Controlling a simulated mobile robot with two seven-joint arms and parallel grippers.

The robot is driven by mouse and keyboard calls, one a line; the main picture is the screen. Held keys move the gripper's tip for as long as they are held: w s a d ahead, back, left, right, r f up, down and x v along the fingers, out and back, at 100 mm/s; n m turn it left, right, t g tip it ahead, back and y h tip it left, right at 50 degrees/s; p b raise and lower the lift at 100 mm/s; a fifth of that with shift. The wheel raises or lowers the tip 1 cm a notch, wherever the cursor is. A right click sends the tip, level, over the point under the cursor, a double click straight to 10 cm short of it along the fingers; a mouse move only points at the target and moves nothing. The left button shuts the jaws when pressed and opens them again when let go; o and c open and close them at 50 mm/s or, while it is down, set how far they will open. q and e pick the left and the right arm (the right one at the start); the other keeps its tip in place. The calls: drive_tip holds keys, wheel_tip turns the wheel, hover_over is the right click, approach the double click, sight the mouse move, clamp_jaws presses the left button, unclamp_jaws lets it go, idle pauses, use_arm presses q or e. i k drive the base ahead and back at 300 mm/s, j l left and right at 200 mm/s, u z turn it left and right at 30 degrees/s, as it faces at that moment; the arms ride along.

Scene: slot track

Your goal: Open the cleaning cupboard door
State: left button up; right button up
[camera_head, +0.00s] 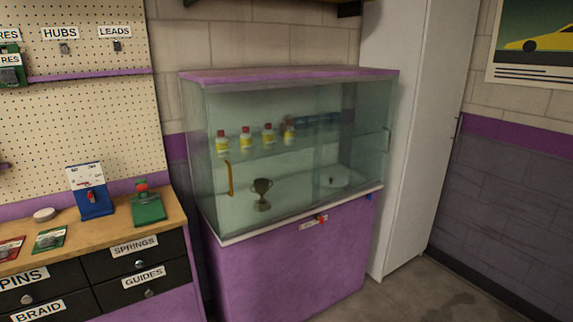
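A tall white cupboard (405,130) stands right of the glass display case, against the back wall. It carries no label that I can see, so I cannot confirm that it is the cleaning cupboard. A dark upright handle (459,125) shows at its right edge. I see the front at a steep angle, and no gap at the door is visible. Neither of my grippers is in view.
A glass display case (290,73) on a purple base (290,265) holds bottles and a trophy. A workbench (172,212) with drawers stands at the left. Grey floor (440,290) is clear before the cupboard; a brick wall (510,180) bounds the right.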

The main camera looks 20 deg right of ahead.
sight(449, 30)
drive_tip(key=i+l+z, duration=0.15)
drive_tip(key=l+z, duration=0.2)
drive_tip(key=i+l+z, duration=0.2)
drive_tip(key=l+z, duration=0.15)
drive_tip(key=l, duration=0.15)
drive_tip(key=i+l+z, duration=0.5)
drive_tip(key=l+z, duration=0.2)
drive_tip(key=i+l+z, duration=0.3)
drive_tip(key=i, duration=0.15)
drive_tip(key=i+l+z, duration=0.15)
drive_tip(key=i+z, duration=0.5)
drive_tip(key=i, duration=0.25)
drive_tip(key=i+u, duration=0.1)
drive_tip(key=i, duration=0.6)
drive_tip(key=i+l+u, duration=0.1)
drive_tip(key=i, duration=0.6)
drive_tip(key=l, duration=0.1)
